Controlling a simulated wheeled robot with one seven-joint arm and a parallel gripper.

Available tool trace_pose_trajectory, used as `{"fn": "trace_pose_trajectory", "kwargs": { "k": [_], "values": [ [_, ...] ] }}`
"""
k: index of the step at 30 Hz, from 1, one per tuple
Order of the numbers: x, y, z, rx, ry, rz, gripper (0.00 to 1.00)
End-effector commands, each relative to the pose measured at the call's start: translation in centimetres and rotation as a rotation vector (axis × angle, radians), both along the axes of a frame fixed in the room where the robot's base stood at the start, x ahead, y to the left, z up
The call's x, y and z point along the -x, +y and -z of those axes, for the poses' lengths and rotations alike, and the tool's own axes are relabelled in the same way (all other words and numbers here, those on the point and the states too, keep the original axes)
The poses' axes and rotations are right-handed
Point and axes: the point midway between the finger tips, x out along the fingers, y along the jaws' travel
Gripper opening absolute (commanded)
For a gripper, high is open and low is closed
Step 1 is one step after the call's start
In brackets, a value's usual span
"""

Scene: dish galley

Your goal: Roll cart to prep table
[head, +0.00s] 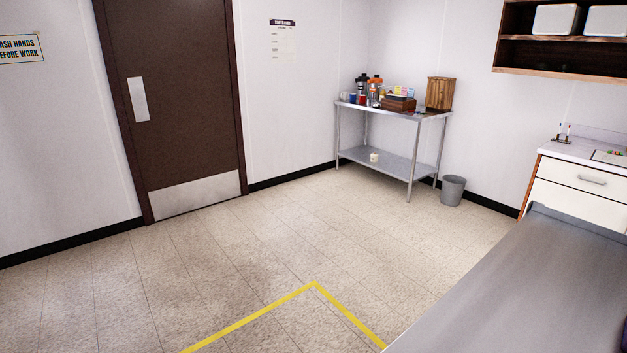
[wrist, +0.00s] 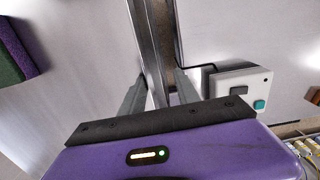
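No cart can be made out for certain in either view. A broad grey steel top (head: 510,290) fills the lower right of the head view; I cannot tell whether it belongs to the cart or the prep table. My gripper (wrist: 160,88) shows only in the wrist view, with its purple body at the bottom. Its two grey fingers stand apart, one on each side of a steel bar (wrist: 153,40). I cannot tell whether they press on the bar. The fingertips are hard to see.
A steel table (head: 392,112) with flasks stands in the back corner beside a grey bin (head: 453,190). A closed brown door (head: 180,90) is at left. Yellow tape (head: 314,284) marks open floor. A white button box (wrist: 240,88) is right of the bar.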

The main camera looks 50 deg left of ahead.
Motion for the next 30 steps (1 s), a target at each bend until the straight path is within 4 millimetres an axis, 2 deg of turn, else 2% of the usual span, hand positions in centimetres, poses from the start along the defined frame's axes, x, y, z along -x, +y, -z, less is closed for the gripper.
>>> {"fn": "trace_pose_trajectory", "kwargs": {
  "k": [1, 10, 30],
  "values": [
    [0.9, 0.0, 2.0, 0.006, 0.047, -0.007, 0.40],
    [0.9, -0.1, 1.6, 0.006, 0.047, -0.005, 0.40],
    [0.7, -0.2, -4.9, 0.007, 0.034, -0.001, 0.40]
  ]
}}
